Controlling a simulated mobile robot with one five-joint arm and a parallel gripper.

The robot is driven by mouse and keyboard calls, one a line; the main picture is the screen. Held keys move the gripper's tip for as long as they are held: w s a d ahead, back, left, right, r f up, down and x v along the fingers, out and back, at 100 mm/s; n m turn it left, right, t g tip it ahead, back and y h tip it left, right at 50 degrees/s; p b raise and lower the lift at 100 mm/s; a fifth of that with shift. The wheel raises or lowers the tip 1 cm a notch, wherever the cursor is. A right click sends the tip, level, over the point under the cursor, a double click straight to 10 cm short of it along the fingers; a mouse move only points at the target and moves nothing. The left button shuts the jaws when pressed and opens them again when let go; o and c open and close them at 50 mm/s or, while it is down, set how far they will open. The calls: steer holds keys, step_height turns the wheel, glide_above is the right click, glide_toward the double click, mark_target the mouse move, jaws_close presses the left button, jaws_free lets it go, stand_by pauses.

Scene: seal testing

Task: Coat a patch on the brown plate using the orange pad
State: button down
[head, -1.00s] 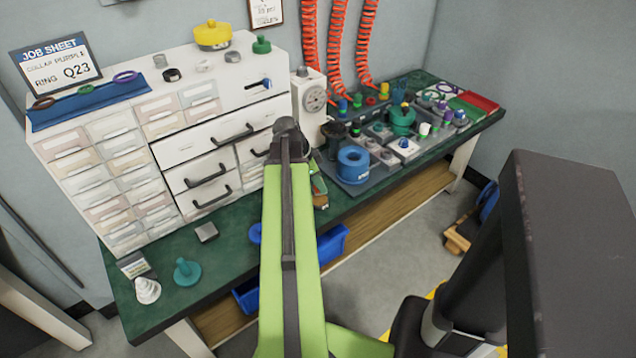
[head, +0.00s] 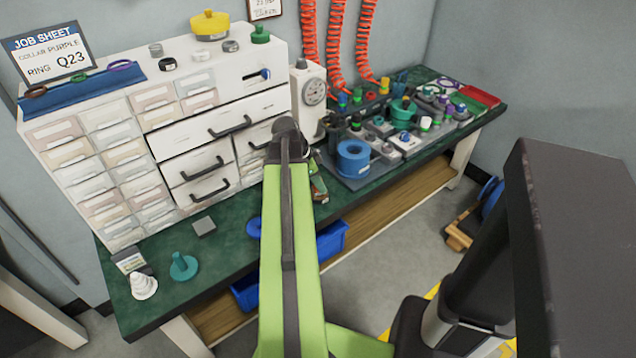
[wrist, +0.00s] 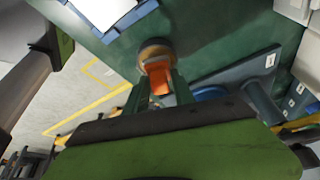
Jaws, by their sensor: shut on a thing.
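In the wrist view my gripper (wrist: 158,92) is shut on an orange piece (wrist: 159,78), which looks like the orange pad's grip. A round, brown-rimmed grey head (wrist: 155,51) shows just beyond the fingertips, over or on the green bench top; I cannot tell whether it touches. I cannot make out the brown plate for certain.
The green bench (head: 225,262) carries a white drawer cabinet (head: 185,95) at left and a grey tray with a blue ring (head: 353,159) at right. A teal stand (head: 183,267) and a white cone (head: 143,285) stand at front left. A blue bin (head: 331,240) is below the bench.

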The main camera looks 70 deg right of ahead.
steer(key=shift+f+b, duration=0.5)
steer(key=shift+b, duration=0.05)
stand_by(1.2)
step_height(320, 180, up, 7)
steer(key=p, duration=0.7)
steer(key=shift+r, duration=0.1)
